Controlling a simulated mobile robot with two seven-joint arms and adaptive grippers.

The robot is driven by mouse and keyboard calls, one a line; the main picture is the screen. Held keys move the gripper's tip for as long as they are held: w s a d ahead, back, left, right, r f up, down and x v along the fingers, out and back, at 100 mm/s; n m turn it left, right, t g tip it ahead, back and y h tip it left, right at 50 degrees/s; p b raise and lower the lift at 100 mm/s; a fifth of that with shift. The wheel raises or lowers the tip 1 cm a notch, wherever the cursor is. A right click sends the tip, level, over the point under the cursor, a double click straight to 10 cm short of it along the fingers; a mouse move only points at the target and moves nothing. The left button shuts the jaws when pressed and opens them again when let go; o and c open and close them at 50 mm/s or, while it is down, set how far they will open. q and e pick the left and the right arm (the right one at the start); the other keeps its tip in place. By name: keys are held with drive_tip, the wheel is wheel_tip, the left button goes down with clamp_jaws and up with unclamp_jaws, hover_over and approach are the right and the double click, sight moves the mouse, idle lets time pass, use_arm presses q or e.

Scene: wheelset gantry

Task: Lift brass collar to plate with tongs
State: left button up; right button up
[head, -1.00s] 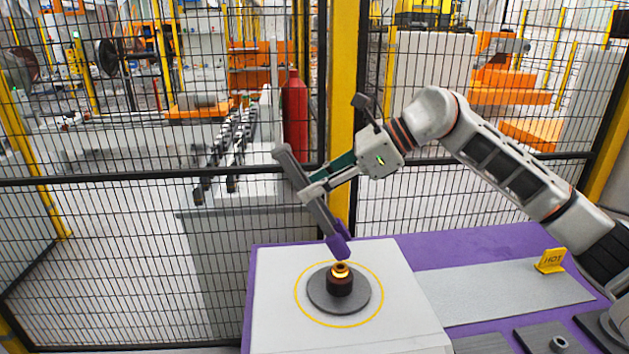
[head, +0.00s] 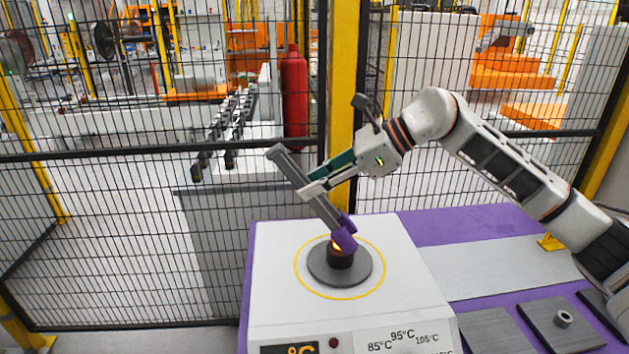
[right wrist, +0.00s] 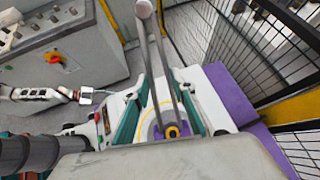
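My right gripper (head: 315,190) is shut on the grey tongs (head: 300,180), which slant down to purple tips (head: 345,236). The tips are at the brass collar (head: 335,246), which glows orange on top of a dark round block. They partly hide it, and I cannot tell whether they touch or grip it. The block stands on a grey disc (head: 318,265) of the white heater. In the right wrist view the collar (right wrist: 172,131) shows between the tong tips. A grey plate (head: 545,335) with a small upright post lies at the lower right. My left gripper (right wrist: 86,96) shows small in that view.
The heater (head: 275,310) has a yellow ring around the disc and temperature labels in front. A purple bench (head: 450,224) with grey plates and a yellow sign (head: 550,243) lies to the right. A mesh fence with a yellow post (head: 342,100) stands close behind.

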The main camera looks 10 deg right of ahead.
use_arm(q)
drive_tip(key=shift+r, duration=0.1)
use_arm(e)
clamp_jaws()
use_arm(q)
drive_tip(key=shift+w+r, duration=0.1)
drive_tip(key=shift+r, duration=0.05)
use_arm(e)
drive_tip(key=shift+r, duration=0.15)
use_arm(q)
drive_tip(key=shift+y, duration=0.3)
drive_tip(key=r+p, duration=0.1)
drive_tip(key=p, duration=0.1)
drive_tip(key=a+r+p, duration=0.1)
drive_tip(key=p, duration=0.1)
drive_tip(key=s+a+r+p, duration=0.1)
drive_tip(key=p, duration=0.2)
drive_tip(key=shift+s+a+r, duration=0.1)
drive_tip(key=shift+a+r, duration=0.05)
drive_tip(key=shift+r, duration=0.25)
use_arm(e)
wheel_tip(320, 180, up, 12)
use_arm(q)
drive_tip(key=shift+r, duration=0.1)
